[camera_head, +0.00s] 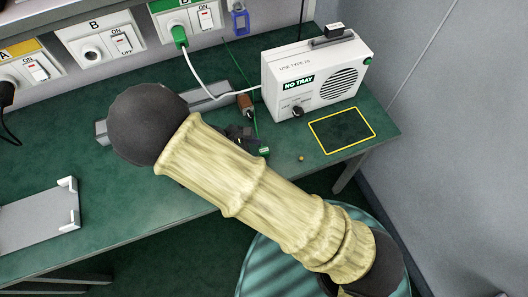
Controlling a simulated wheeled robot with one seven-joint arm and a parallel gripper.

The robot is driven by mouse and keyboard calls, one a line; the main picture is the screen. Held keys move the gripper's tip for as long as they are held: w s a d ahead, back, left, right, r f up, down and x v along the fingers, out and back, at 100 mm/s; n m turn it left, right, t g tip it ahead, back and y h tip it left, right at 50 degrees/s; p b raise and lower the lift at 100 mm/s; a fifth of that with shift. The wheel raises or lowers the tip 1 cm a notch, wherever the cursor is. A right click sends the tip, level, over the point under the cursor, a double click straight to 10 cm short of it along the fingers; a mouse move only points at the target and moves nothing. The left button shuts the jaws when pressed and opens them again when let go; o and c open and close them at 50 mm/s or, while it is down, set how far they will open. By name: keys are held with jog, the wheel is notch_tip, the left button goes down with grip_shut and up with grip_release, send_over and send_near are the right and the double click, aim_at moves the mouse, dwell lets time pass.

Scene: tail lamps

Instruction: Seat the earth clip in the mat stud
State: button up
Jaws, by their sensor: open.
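A small green clip (264,150), which looks like the earth clip, is on or just above the green mat-covered bench, right of my arm. A small brass dot (301,158), which looks like the mat stud, shows on the bench to its right, apart from it. My gripper (247,136) is a dark shape close to the clip's upper left, open and mostly hidden behind my pale sleeved arm. I cannot tell whether its fingers touch the clip. A thin green cord (255,122) runs down toward the clip from the back.
A white box marked NO TRAY (316,78) stands at the back right, with a yellow-outlined rectangle (342,130) before it. A brown cylinder (245,104) lies near a grey bar (208,100). A white cable (207,86) crosses from a green plug (180,38). A grey tray (38,218) is at left.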

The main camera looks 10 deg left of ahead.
aim_at(262, 151)
jog(key=x, duration=0.4)
jog(key=shift+d, duration=0.4)
jog(key=c, duration=1)
jog(key=shift+c, duration=0.2)
jog(key=shift+r, duration=0.15)
notch_tip(262, 151, up, 10)
jog(key=shift+f, duration=0.1)
